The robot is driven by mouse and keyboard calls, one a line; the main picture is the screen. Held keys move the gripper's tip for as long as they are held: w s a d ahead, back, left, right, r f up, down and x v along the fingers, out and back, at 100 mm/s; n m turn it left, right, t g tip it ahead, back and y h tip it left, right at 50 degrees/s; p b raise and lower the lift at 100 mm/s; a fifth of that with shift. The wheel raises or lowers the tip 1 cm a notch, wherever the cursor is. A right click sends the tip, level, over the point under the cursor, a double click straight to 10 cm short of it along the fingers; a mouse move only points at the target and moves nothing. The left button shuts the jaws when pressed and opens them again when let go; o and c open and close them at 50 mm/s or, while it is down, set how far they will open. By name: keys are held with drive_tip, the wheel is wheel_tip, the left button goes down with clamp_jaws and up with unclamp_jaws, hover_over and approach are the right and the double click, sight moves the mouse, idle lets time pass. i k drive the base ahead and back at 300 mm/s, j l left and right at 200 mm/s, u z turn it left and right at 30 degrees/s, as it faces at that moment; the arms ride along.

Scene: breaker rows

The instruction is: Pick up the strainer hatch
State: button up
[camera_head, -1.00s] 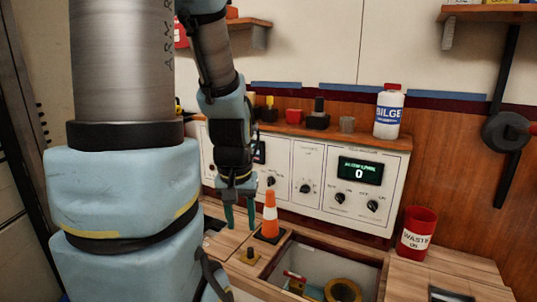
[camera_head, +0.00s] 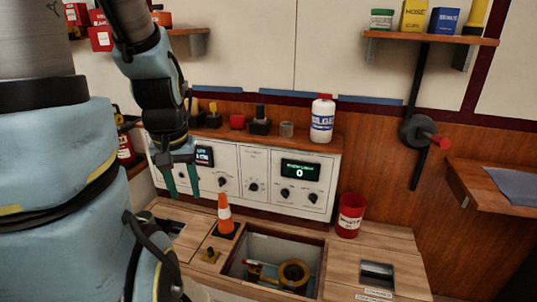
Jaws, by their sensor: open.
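My gripper (camera_head: 182,181) is open, its two green fingers pointing down and apart with nothing between them. It hangs above the left part of the wooden counter, in front of the control panel. A small wooden panel with a brass knob (camera_head: 209,254) lies on the counter below and right of my gripper; it may be the strainer hatch, but I cannot read a label on it. Right of it is an open square well (camera_head: 246,248) holding a yellow ring (camera_head: 293,275) and other parts that are partly hidden.
A red waste tin (camera_head: 350,215) stands on the counter to the right. The control panel (camera_head: 255,180) rises behind, with a white bottle (camera_head: 322,119) on its ledge. A dark recess (camera_head: 376,274) is at the right.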

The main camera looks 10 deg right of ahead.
sight(357, 271)
drive_tip(key=k+l+u, duration=0.25)
drive_tip(key=l, duration=0.25)
drive_tip(key=k+l+u, duration=0.1)
drive_tip(key=l+u, duration=0.15)
drive_tip(key=l, duration=0.2)
drive_tip(key=k+l+u, duration=0.2)
drive_tip(key=l, duration=0.25)
drive_tip(key=k+l+u, duration=0.25)
drive_tip(key=k+l, duration=0.1)
